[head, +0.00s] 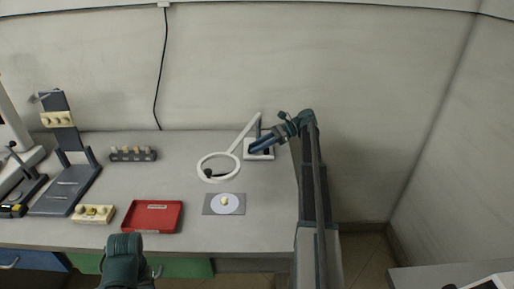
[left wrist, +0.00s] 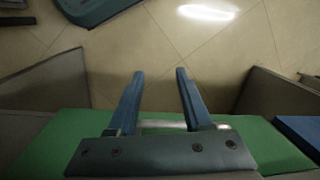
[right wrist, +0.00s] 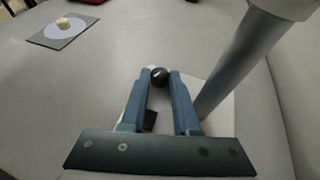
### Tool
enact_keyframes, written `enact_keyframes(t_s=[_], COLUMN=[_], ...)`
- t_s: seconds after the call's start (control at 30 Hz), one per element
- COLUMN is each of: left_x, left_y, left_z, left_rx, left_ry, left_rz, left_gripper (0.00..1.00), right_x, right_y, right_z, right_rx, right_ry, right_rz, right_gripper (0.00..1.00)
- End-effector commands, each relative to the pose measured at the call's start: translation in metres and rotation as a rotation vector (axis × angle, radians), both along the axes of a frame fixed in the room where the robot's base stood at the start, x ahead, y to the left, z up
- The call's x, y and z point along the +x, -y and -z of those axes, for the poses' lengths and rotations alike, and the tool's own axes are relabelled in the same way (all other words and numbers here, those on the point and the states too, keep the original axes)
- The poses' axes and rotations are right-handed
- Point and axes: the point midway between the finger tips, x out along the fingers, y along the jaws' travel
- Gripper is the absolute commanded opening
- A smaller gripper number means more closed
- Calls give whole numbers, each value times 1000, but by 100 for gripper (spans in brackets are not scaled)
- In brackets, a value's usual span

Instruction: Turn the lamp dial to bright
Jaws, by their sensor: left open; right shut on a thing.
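The lamp (head: 243,136) is a white ring lamp on an arm, standing on a pale base (head: 262,156) at the back right of the table. My right gripper (head: 257,148) reaches down over this base. In the right wrist view my right gripper (right wrist: 158,79) has its fingertips closed around a small black dial (right wrist: 159,73) with a light mark on top. The lamp's grey post (right wrist: 235,65) rises close beside the right finger. My left gripper (left wrist: 155,73) is open and empty, pointing at the floor near the table's front edge.
A grey mat (head: 210,210) with a white disc and a small cream piece lies before the lamp. A red tray (head: 153,230), a cream block (head: 92,214), a dark rack (head: 134,155) and a stand (head: 60,200) are further left.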

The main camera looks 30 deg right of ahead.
Motion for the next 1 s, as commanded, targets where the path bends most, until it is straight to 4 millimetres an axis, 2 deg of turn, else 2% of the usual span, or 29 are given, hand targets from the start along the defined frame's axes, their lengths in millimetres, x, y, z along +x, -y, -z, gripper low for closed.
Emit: enact_keyframes(t_s=[0.6, 0.63, 0.77, 1.0], left_x=[0, 0, 0, 0], left_y=[0, 0, 0, 0], left_z=[0, 0, 0, 0], left_rx=[0, 0, 0, 0], left_ry=[0, 0, 0, 0], left_rz=[0, 0, 0, 0], left_gripper=[50, 50, 50, 50], right_x=[1, 1, 1, 1], right_y=[0, 0, 0, 0], right_z=[0, 0, 0, 0], right_rx=[-2, -2, -2, -1], right_ry=[-2, -1, -1, 0], right_rz=[-34, -33, -33, -31], right_gripper=[0, 35, 58, 59])
